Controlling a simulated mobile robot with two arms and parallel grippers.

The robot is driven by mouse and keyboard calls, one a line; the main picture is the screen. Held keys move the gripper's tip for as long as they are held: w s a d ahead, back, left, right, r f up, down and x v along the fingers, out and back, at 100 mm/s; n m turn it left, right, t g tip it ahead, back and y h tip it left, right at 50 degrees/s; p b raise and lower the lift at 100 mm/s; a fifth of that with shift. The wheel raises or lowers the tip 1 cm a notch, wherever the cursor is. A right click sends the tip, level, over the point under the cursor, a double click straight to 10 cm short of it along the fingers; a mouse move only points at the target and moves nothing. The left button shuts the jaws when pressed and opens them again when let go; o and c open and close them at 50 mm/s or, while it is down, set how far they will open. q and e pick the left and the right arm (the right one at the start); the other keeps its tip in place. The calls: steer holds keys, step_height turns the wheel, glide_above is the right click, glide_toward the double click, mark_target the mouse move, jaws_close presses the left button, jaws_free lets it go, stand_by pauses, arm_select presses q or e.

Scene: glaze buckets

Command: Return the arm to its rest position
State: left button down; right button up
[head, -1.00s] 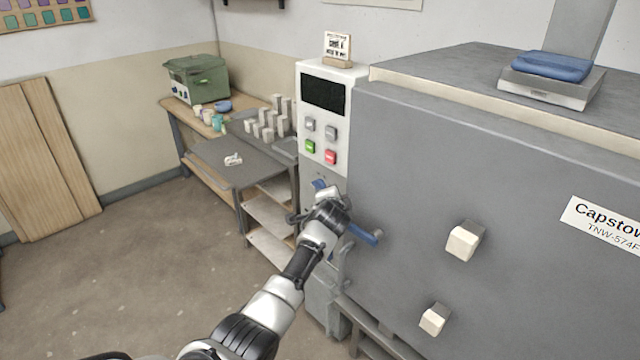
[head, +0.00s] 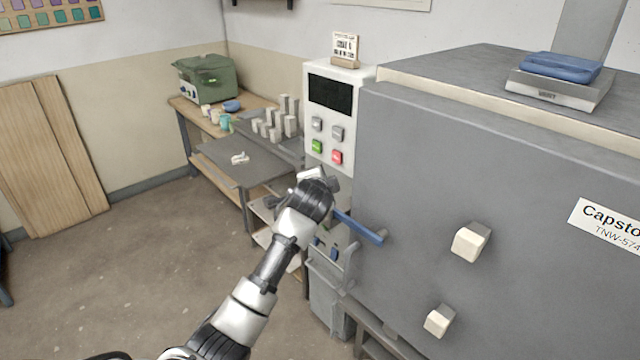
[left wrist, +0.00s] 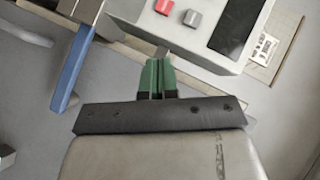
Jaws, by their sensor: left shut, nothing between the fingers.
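My left arm (head: 265,270) reaches up from the bottom of the head view toward the kiln's control panel. Its gripper (head: 320,178) is in front of the lower panel, left of the blue door handle (head: 360,228), its fingers mostly hidden by the wrist. In the left wrist view the green fingers of the left gripper (left wrist: 158,78) are together and empty. There the blue handle (left wrist: 72,75) is up and to the left of the fingers, apart from them. My right gripper is in neither view.
The grey kiln (head: 420,170) fills the right side, with its control panel (head: 328,120) beside the arm. Behind, a workbench (head: 250,165) holds grey blocks, cups and a green box (head: 205,78). The floor (head: 130,270) at left is clear.

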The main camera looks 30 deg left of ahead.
arm_select(q)
steer(key=s+d+f+n+g+h+b, duration=0.15)
steer(key=s+f, duration=0.35)
steer(key=f, duration=0.9)
steer(key=s+d+f+g+h+b, duration=0.15)
steer(key=s+f, duration=0.35)
steer(key=f, duration=0.9)
steer(key=s+d+f+n+g, duration=0.15)
steer(key=s+f, duration=0.45)
steer(key=f, duration=0.8)
steer(key=s+d+f+n+g+h+b, duration=0.1)
steer(key=s+d+f+g+b, duration=0.2)
steer(key=s+f, duration=1.45)
steer(key=s+d+f+n+g, duration=0.1)
steer(key=s+f, duration=0.1)
steer(key=s, duration=0.6)
steer(key=s+f+n+g, duration=0.1)
steer(key=s+f+g, duration=0.1)
steer(key=s, duration=0.7)
steer(key=s+d+f+n+g+h, duration=0.1)
steer(key=s+f, duration=0.1)
steer(key=s, duration=0.6)
steer(key=shift+s+d+f, duration=0.3)
steer(key=shift+s+d, duration=0.05)
steer(key=shift+s, duration=0.05)
